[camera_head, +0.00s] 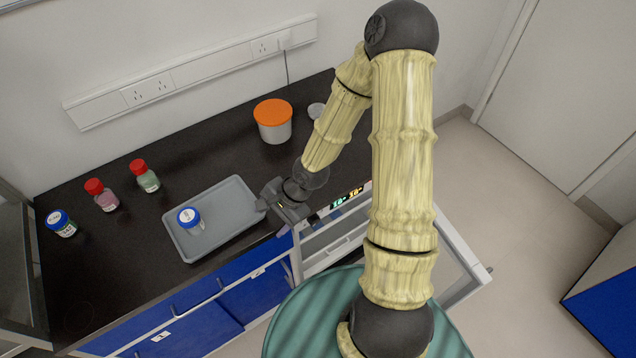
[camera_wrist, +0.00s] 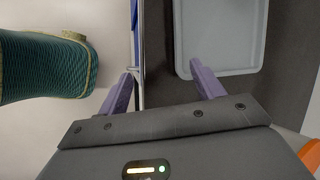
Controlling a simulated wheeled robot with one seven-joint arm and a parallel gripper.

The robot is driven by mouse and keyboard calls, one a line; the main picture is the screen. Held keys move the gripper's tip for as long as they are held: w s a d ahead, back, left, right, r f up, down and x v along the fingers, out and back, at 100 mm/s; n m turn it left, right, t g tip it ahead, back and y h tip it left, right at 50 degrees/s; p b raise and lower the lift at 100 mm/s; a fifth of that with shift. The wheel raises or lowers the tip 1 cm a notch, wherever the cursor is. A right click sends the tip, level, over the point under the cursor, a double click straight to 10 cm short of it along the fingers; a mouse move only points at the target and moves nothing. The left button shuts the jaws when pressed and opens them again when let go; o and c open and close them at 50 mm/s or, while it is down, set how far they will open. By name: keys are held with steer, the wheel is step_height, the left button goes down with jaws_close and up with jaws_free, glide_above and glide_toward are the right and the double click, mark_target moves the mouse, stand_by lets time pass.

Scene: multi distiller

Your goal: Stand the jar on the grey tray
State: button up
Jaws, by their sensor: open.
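A small jar (camera_head: 189,220) with a blue and white lid stands upright on the grey tray (camera_head: 233,205), left of its middle. A similar blue-lidded jar (camera_head: 61,224) stands on the dark counter at the far left. My gripper (camera_head: 271,218) is open and empty at the tray's right end, by the counter's front edge. In the wrist view, its two purple fingers (camera_wrist: 161,70) are spread apart. Part of the tray (camera_wrist: 222,69) shows beyond the right finger there, with no jar visible on that part.
A tub with an orange lid (camera_head: 273,112) stands behind my gripper. Blue drawers (camera_head: 256,294) lie below the front edge.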

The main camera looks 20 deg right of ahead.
steer(key=s+d+r+n+h, duration=0.2)
steer(key=d+r+n, duration=0.3)
steer(key=r, duration=0.3)
steer(key=s+d+r+n+t+h, duration=0.1)
steer(key=s+d+r+n+h, duration=0.2)
steer(key=r+n, duration=0.4)
step_height(320, 180, up, 2)
steer(key=shift+s+d+r+h, duration=0.1)
steer(key=shift+s+d+h, duration=0.2)
steer(key=shift+s+d, duration=0.5)
